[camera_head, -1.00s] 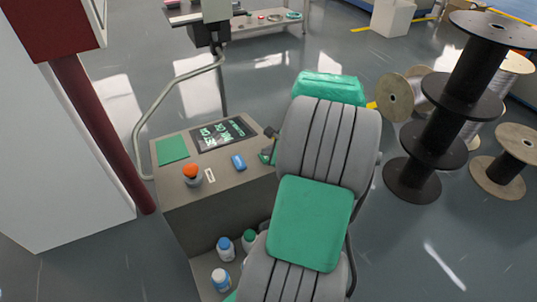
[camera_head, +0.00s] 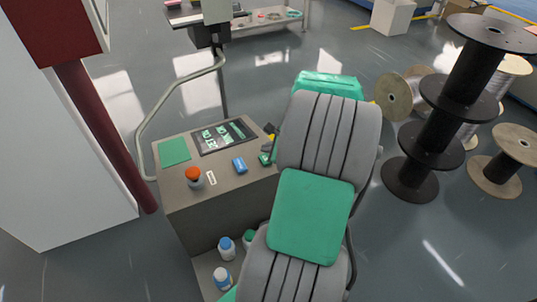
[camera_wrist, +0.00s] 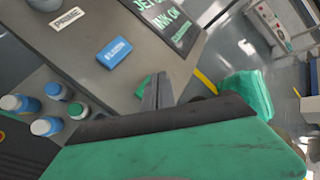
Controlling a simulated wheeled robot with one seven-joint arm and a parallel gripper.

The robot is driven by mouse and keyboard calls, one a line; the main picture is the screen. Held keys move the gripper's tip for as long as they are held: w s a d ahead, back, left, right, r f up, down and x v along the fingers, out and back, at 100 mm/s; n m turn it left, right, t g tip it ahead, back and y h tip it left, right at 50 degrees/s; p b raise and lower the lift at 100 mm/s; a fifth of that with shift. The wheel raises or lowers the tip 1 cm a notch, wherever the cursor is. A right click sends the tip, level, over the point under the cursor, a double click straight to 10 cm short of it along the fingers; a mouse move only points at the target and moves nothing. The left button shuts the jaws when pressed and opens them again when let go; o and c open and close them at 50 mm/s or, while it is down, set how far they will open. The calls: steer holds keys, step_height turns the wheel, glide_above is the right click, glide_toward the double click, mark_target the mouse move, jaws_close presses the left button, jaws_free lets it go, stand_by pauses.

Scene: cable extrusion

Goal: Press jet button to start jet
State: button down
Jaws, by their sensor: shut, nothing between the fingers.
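The grey console (camera_head: 240,198) has a dark screen (camera_head: 222,137) with light text, a green pad (camera_head: 174,152), and an orange-red knob-like button (camera_head: 194,175) on a grey base. A white label (camera_head: 211,178) beside the button reads "PRIME" in the wrist view (camera_wrist: 67,19). A blue block (camera_head: 239,165) sits on the console top and also shows in the wrist view (camera_wrist: 114,53). I cannot tell which control is the jet button. My gripper (camera_wrist: 158,92) is shut and empty over the console's edge, right of the blue block. In the head view my arm hides most of it.
Several capped bottles (camera_head: 226,249) stand on the shelf below the console top. A bent pipe rail (camera_head: 163,98) rises behind its left side. A dark red post (camera_head: 105,140) and white cabinet (camera_head: 55,170) stand left. Cable spools (camera_head: 440,130) stand right; floor lies open between.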

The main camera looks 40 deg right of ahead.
step_height(320, 180, up, 4)
steer(key=p, duration=0.2)
steer(key=shift+f+p, duration=0.15)
steer(key=shift+p, duration=0.25)
steer(key=shift+f, duration=0.1)
